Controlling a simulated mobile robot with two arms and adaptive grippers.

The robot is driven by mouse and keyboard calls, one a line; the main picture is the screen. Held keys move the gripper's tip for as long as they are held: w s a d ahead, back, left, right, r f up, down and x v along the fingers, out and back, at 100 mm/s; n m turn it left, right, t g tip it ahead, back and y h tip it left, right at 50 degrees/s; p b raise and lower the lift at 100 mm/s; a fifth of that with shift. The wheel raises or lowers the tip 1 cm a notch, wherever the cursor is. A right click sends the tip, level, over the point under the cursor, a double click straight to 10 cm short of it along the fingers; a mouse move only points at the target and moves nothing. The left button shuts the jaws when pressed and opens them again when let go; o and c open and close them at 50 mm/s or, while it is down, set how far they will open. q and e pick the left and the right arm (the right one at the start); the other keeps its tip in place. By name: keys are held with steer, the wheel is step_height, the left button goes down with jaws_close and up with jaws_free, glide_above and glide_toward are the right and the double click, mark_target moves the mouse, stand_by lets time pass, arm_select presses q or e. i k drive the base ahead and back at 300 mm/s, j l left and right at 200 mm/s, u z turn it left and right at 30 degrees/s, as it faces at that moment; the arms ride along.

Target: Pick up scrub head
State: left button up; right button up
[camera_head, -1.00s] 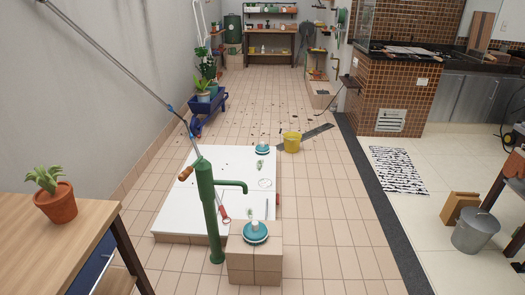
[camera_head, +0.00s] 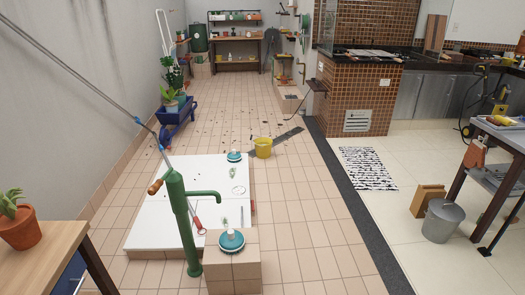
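A round teal disc with a white top piece, which looks like a scrub head (camera_head: 231,241), lies on a tan tiled block (camera_head: 233,268) at the lower middle. A similar teal disc (camera_head: 234,156) lies at the far edge of the white platform (camera_head: 150,218). I cannot tell from the picture which one the task means. Neither of my grippers shows in the head view.
A green hand pump (camera_head: 182,215) stands left of the near block. A yellow bucket (camera_head: 263,148) stands beyond the platform. A table with a potted plant (camera_head: 20,228) is at lower left. A metal bucket (camera_head: 441,220) and a workbench are at right. The tiled floor right of the block is open.

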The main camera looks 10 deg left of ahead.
mark_target(234, 156)
steer(key=i+l+z, duration=0.2)
steer(key=i, duration=0.15)
steer(key=i+l+z, duration=0.25)
steer(key=i, duration=0.15)
steer(key=i+l+z, duration=0.2)
steer(key=i, duration=1.2)
steer(key=i+j+u, duration=0.35)
steer(key=i, duration=0.35)
steer(key=i+u, duration=0.4)
steer(key=i, duration=0.35)
steer(key=i+l+u, duration=0.2)
steer(key=i+u, duration=0.15)
steer(key=i, duration=0.35)
steer(key=i+u, duration=0.1)
steer(key=i, duration=0.8)
steer(key=i+l+u, duration=0.1)
steer(key=i, duration=0.85)
steer(key=l, duration=0.1)
